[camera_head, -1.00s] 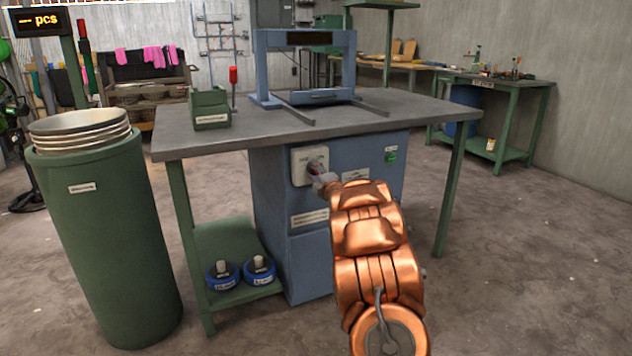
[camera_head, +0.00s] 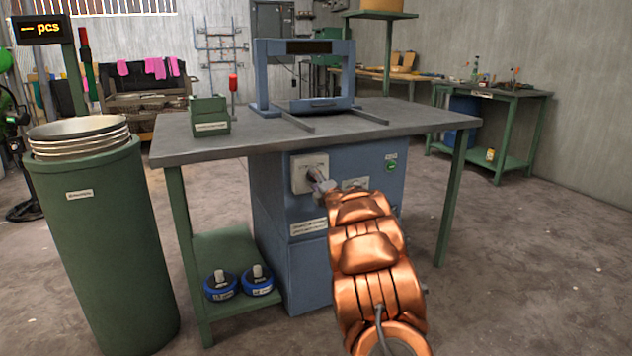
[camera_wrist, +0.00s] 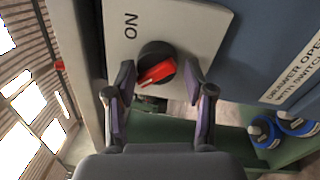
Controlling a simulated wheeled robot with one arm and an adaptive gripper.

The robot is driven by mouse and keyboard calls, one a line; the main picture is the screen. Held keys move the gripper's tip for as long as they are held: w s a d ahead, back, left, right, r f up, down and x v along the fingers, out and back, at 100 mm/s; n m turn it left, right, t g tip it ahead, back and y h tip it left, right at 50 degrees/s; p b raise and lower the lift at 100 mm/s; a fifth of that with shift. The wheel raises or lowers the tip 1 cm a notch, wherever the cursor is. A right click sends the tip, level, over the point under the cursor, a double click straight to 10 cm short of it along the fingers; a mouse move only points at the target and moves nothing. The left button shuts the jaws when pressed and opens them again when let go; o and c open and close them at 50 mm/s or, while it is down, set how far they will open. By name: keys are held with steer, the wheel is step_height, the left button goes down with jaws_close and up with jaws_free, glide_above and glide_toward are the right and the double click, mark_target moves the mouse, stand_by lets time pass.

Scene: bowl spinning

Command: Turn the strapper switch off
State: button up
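The strapper switch is a round black knob with a red handle (camera_wrist: 156,73) on a pale plate (camera_wrist: 185,22) in the wrist view. The word ON is on the plate beside the knob. The red handle lies slanted in the picture. My gripper (camera_wrist: 160,77) is open, with one fingertip on each side of the knob; I cannot tell whether they touch it. In the head view the plate (camera_head: 298,175) is on the front of the blue strapper cabinet (camera_head: 270,190), and my gripper (camera_head: 319,180) is in front of it, hiding the knob.
The grey table top (camera_head: 200,150) overhangs the cabinet, above my arm. A green button (camera_head: 391,165) is to the right on the cabinet. A green barrel with stacked round metal pieces (camera_head: 95,240) stands at left. Two blue rolls (camera_head: 220,286) sit on the low shelf. The floor at right is clear.

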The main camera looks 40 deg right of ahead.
steer(key=shift+o, duration=0.9)
steer(key=shift+s+r, duration=0.1)
steer(key=shift+s, duration=0.05)
steer(key=r+v, duration=0.1)
steer(key=v, duration=1)
steer(key=shift+s+a+f, duration=0.2)
steer(key=shift+s+f, duration=0.1)
steer(key=shift+f, duration=0.25)
